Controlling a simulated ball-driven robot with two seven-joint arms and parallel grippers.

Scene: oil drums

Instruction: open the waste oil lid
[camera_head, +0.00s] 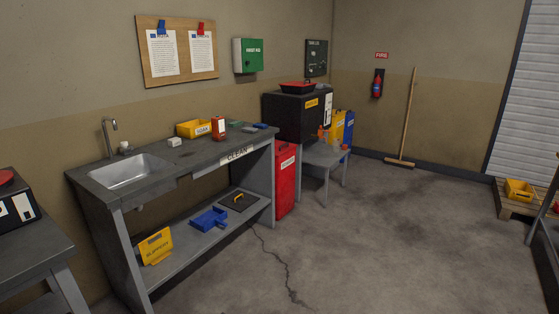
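A black tank (288,120) with an orange label and a white label stands on a grey stand (326,156) against the back wall. The labels are too small to read surely, so I cannot tell if it is the waste oil one. A red tray-like piece (297,87) with a dark inside lies on its top. At the left edge, another black container (14,211) with white labels stands on a grey table and is cut off by the frame. A red round piece (5,177) shows on its top. Neither of my grippers is in view.
A grey sink bench (205,158) marked CLEAN runs along the left wall. A red bin (285,178) stands at its right end. A broom (406,125) leans at the back wall. A pallet (515,205) lies at right. The middle floor is clear.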

